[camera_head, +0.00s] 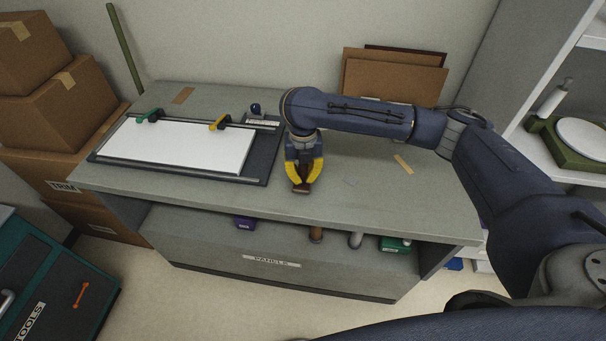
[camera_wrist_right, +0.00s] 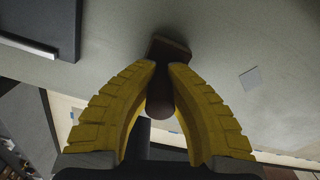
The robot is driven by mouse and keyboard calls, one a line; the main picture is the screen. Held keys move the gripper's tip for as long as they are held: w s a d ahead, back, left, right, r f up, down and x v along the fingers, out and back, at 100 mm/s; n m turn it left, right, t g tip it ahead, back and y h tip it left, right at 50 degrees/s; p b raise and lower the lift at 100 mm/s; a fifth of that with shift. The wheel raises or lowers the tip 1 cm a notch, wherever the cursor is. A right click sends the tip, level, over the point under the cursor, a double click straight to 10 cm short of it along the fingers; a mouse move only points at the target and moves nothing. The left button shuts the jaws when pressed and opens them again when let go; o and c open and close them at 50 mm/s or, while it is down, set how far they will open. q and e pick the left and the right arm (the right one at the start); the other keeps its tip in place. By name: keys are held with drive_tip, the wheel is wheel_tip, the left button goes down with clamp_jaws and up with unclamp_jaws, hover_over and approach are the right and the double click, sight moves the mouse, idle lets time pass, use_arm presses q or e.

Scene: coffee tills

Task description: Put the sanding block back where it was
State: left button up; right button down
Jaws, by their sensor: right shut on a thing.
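The sanding block (camera_head: 301,190) is a small brown block. It is between the yellow fingers of my right gripper (camera_head: 304,172), near the middle of the grey bench top. In the right wrist view the brown block (camera_wrist_right: 169,50) shows at the tips of my right gripper (camera_wrist_right: 163,75), with a rounded brown part between the fingers. The gripper is shut on it. I cannot tell whether the block touches the bench. My left gripper is not in view.
A dark board with a white sheet (camera_head: 180,146) and green and yellow clamps lies left of the gripper. The grey bench top (camera_head: 372,204) is mostly clear to the right, with small flat scraps. A shelf below holds several items. Cardboard boxes (camera_head: 62,105) stand at left.

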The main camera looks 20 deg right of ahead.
drive_tip(key=c, duration=1.5)
unclamp_jaws()
drive_tip(key=shift+f, duration=0.1)
wheel_tip(320, 180, up, 12)
drive_tip(key=shift+r, duration=0.15)
